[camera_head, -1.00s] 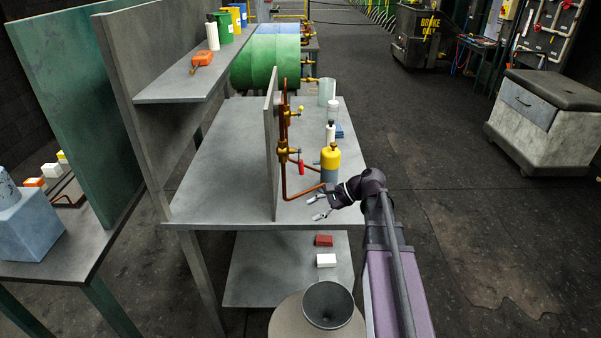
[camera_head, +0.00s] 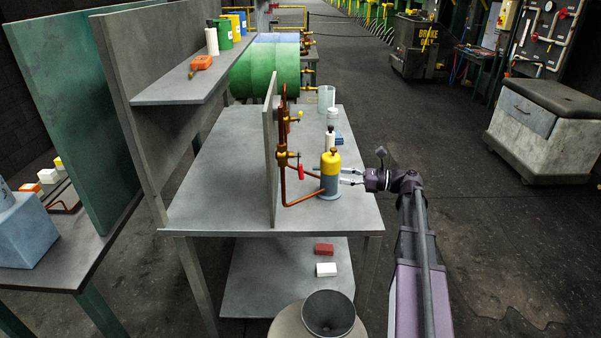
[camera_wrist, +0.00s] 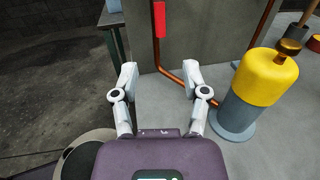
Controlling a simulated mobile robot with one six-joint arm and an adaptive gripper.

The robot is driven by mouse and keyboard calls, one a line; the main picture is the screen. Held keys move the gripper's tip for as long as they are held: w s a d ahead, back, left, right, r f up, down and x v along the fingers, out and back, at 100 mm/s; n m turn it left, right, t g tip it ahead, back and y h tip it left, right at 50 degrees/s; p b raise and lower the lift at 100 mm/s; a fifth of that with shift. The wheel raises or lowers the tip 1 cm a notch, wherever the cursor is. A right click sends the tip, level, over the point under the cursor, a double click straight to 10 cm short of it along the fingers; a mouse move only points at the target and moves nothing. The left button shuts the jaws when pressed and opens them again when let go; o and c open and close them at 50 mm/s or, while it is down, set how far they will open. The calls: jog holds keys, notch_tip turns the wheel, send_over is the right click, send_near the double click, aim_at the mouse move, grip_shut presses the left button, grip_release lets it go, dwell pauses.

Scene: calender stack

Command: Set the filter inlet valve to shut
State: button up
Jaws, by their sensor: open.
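A pipe valve with a red lever (camera_head: 301,172) and a brass body (camera_head: 283,157) is mounted on copper pipe at the upright grey panel. The lever hangs down; it also shows at the top of the wrist view (camera_wrist: 159,18). A second valve with a yellow handle (camera_head: 300,113) sits higher and farther back on the pipes. No label tells me which is the filter inlet valve. My gripper (camera_head: 344,177) is open and empty, to the right of the red lever and apart from it. In the wrist view its fingers (camera_wrist: 160,78) are spread below the lever.
A grey cylinder with a yellow top (camera_head: 330,172) stands close by my fingers, on their right in the wrist view (camera_wrist: 267,78). Copper pipe (camera_head: 303,201) bends low between panel and cylinder. A white bottle and a clear jar (camera_head: 326,97) stand farther back.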

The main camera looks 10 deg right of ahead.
aim_at(301, 171)
jog(key=shift+a, duration=0.15)
jog(key=shift+x, duration=6.7)
grip_shut()
